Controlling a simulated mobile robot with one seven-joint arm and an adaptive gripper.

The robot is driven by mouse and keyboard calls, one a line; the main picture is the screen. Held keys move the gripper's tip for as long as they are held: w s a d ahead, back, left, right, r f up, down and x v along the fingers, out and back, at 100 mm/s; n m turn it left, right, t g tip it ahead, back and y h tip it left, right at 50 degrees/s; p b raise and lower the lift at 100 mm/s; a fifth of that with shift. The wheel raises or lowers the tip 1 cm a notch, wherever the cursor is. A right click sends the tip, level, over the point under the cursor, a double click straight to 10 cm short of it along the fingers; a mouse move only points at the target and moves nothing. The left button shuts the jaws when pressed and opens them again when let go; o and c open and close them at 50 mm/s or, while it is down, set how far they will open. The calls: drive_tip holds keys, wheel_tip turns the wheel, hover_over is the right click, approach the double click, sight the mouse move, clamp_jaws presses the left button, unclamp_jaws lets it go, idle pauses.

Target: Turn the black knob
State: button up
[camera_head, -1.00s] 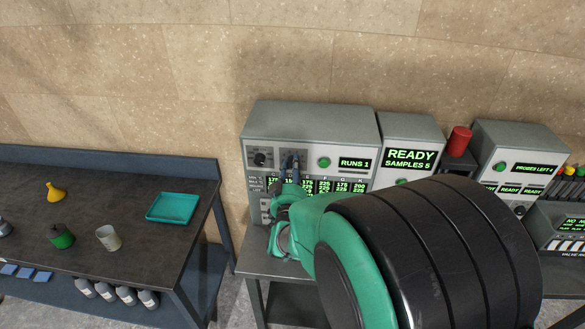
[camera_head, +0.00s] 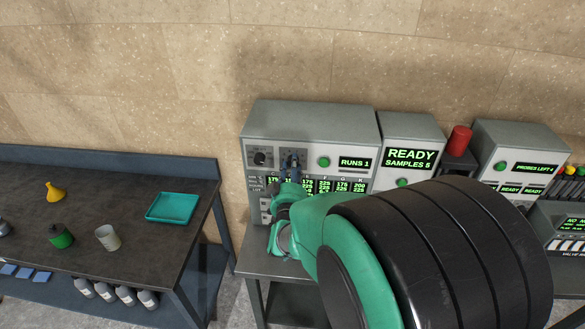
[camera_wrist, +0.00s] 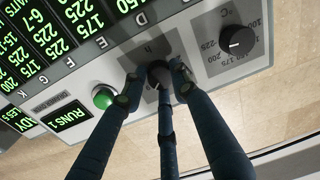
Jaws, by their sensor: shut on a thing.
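A grey machine (camera_head: 310,115) with a display reading RUNS 1 carries two black knobs on its front panel. The black knob on the panel marked h (camera_wrist: 157,70) is between my fingertips in the wrist view. My gripper (camera_wrist: 154,78) is shut on this knob, and its dark blue fingers hide much of it. My gripper also shows small against the panel in the head view (camera_head: 293,164). The other black knob (camera_wrist: 237,40), on a scale marked °C, is free, with a white pointer mark; it also shows left of my gripper in the head view (camera_head: 260,158).
A green button (camera_wrist: 103,97) sits close beside my fingers. A machine reading READY, SAMPLES 5 (camera_head: 408,130) and a red cylinder (camera_head: 459,140) stand to the right. A dark table (camera_head: 120,205) with a teal tray (camera_head: 173,207) stands at the left.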

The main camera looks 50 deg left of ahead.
drive_tip(key=n, duration=0.6)
drive_tip(key=shift+f+h, duration=0.15)
drive_tip(key=shift+h, duration=0.15)
idle(0.3)
drive_tip(key=o, duration=1.1)
drive_tip(key=shift+o, duration=0.2)
drive_tip(key=shift+s, duration=0.1)
drive_tip(key=v, duration=1.2)
